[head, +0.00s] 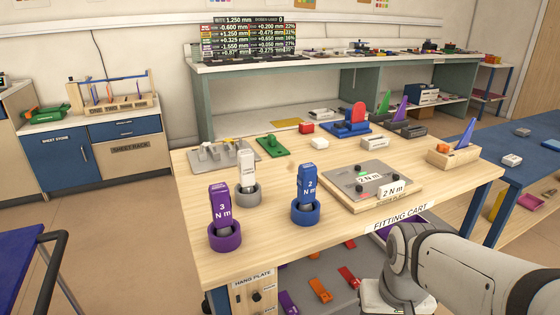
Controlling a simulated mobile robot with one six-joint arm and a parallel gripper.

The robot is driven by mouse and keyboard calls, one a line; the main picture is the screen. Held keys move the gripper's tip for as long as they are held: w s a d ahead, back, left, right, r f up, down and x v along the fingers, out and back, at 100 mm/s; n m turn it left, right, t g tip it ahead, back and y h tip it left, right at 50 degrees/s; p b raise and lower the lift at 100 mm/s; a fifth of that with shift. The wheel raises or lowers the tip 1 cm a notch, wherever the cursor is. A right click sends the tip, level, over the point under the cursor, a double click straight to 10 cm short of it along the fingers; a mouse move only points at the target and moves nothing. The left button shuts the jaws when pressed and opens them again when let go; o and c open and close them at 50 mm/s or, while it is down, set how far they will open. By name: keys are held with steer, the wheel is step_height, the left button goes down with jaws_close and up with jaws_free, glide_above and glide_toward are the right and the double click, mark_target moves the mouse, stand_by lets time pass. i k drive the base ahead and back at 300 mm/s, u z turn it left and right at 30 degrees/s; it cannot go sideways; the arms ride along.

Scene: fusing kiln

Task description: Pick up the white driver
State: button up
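The white driver (247,170) stands upright in a grey round holder (248,194) on the left part of the wooden fitting cart top (285,232). Small print on its face is too small to read. A purple driver (219,208) marked 3 N m stands in a purple holder in front and to the left of it. A blue driver (308,183) marked 2 N m stands in a blue holder to its right. My arm shows at the lower right, but my gripper is out of the frame.
A grey plate (345,185) with 2 N m labels lies right of the blue driver. A grey fixture (215,156) and a green part (272,147) sit behind the white driver. A wooden block with a blue wedge (454,155) stands at the right. A drawer with orange tools lies below.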

mark_target(246, 167)
steer(key=z, duration=1.3)
steer(key=k, duration=2.1)
steer(key=u, duration=1.05)
steer(key=i, duration=1.2)
steer(key=u, duration=0.05)
